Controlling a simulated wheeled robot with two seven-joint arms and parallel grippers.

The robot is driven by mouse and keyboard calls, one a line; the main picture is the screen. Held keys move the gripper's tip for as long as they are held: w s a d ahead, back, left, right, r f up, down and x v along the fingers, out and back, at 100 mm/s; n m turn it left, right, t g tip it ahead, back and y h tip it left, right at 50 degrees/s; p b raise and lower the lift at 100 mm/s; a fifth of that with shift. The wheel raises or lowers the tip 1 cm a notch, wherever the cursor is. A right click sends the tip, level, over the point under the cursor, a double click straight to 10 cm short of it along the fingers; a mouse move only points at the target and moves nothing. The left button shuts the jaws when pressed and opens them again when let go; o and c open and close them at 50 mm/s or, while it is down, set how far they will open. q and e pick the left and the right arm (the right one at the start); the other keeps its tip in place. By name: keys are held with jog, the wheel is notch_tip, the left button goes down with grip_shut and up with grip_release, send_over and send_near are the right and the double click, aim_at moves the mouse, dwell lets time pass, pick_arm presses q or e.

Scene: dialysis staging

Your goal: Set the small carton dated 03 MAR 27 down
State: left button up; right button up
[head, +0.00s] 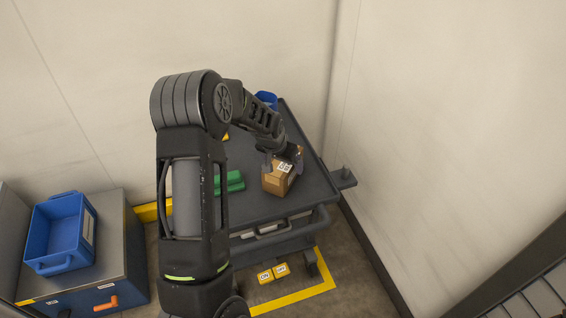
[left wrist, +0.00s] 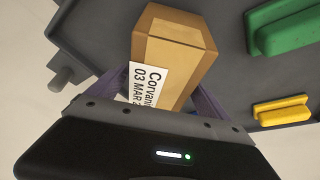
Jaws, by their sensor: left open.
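The small brown carton (head: 276,183) stands on the dark grey cart top (head: 252,205), near its front right part. In the left wrist view the carton (left wrist: 170,55) bears a white label reading "Corvan…" and "03 MAR 2…", with the end of the date cut off. My left gripper (head: 283,156) is over the carton's upper end. Its fingers (left wrist: 160,100) are open, one on each side of the labelled end. I cannot tell whether either finger touches the carton. My right gripper is not in view.
Green items (head: 232,183) lie left of the carton; a yellow piece (left wrist: 282,110) shows in the wrist view. A blue bin (head: 266,98) is at the cart's back. A blue tote (head: 62,235) sits on a cabinet at left. Walls stand behind and right of the cart.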

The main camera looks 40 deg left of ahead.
pick_arm(q)
jog(key=v, duration=1.2)
jog(key=shift+r, duration=0.1)
dwell(0.4)
